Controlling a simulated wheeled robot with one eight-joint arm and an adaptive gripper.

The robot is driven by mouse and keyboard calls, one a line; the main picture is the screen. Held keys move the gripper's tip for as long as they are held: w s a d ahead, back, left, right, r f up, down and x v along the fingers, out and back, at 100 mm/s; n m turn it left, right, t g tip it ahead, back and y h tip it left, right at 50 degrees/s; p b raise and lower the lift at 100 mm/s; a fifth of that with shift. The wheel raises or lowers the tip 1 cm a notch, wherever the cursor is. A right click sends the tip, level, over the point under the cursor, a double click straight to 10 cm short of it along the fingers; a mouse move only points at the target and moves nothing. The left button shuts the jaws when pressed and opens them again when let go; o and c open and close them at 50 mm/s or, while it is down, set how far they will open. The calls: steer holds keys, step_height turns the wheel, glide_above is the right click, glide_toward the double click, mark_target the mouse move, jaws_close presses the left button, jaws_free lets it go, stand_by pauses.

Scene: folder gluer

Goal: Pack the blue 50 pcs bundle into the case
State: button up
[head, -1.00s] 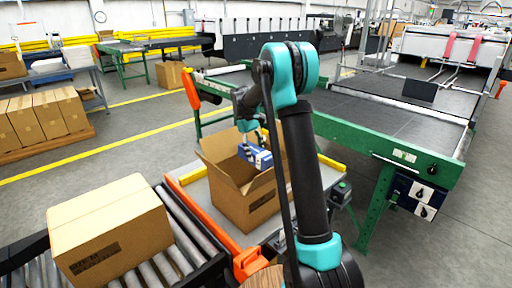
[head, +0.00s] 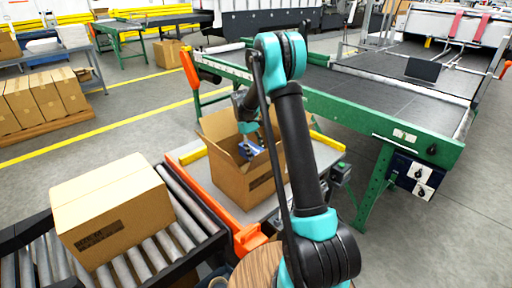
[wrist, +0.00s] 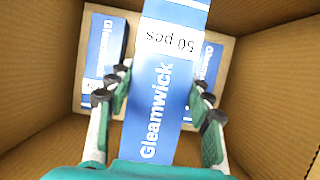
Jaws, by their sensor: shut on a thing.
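The blue bundle (wrist: 158,100), with a white "50 pcs" band and the word Gleamwick, is between the fingers of my gripper (wrist: 160,88). My gripper is shut on it and holds it inside the open cardboard case (head: 246,183). In the wrist view, other blue bundles (wrist: 101,62) lie in the case, one showing on each side of the held one. In the head view the held bundle (head: 250,149) shows at the case's opening, partly hidden by the wall and flaps. I cannot tell whether it touches the bundles below.
The case stands on a grey packing table (head: 190,162) with an orange frame. A closed carton (head: 110,210) sits on the roller conveyor (head: 185,235) at left. The green-framed belt machine (head: 385,125) stands behind and to the right.

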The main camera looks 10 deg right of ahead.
steer(key=shift+f, duration=5.1)
steer(key=o, duration=1.5)
steer(key=v, duration=1.2)
